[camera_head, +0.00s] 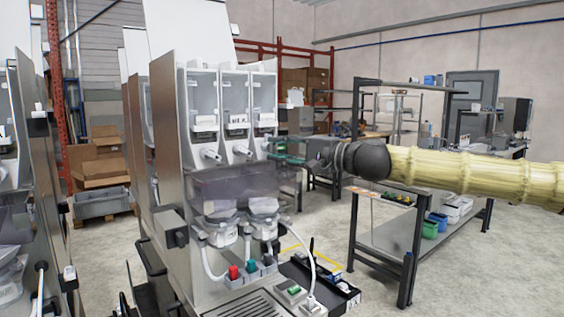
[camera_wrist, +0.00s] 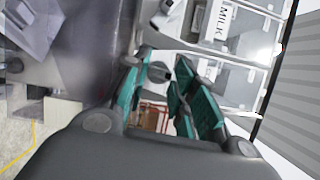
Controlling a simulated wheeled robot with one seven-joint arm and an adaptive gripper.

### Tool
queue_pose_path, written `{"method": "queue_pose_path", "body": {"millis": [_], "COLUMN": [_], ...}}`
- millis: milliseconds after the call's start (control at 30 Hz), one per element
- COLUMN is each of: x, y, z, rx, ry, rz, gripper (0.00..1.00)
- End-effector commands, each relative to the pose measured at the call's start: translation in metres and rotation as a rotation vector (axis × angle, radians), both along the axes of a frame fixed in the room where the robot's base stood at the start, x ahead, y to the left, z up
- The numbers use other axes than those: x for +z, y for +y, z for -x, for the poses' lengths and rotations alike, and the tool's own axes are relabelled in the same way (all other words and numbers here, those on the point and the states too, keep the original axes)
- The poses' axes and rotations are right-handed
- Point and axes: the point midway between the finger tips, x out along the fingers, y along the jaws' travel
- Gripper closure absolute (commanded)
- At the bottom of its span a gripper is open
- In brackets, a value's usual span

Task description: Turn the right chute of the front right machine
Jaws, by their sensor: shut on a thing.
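The front right machine (camera_head: 170,150) stands left of centre in the head view, with three clear canisters side by side. The left chute (camera_head: 210,155) and middle chute (camera_head: 242,151) are white spouts pointing out and down. My gripper (camera_head: 272,147) reaches in from the right, its teal fingers at the right canister's front. In the wrist view my gripper (camera_wrist: 160,70) has its fingertips on either side of the right chute (camera_wrist: 157,72), a small grey-white spout. The fingers are shut on it and hide most of it in the head view. Its exact angle is unclear.
Below the chutes are a smoky clear cover (camera_head: 235,186) and white mixing bowls (camera_head: 264,207) with hoses. Another machine (camera_head: 15,190) stands at the left edge. A workbench (camera_head: 385,240) with bins is behind my arm at right.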

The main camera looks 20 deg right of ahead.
Motion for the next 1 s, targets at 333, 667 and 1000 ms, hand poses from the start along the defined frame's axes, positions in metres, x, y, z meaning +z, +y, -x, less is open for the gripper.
{"method": "queue_pose_path", "body": {"millis": [333,667,1000], "x": [-0.0030,-0.0031,-0.0049], "y": [0.0001,0.0006,0.0010], "z": [-0.0002,0.0001,0.0003], "rx": [0.001,0.002,0.004], "ry": [0.024,0.025,0.028], "rz": [-0.057,-0.061,-0.059], "gripper": [0.97,0.97,0.52]}}
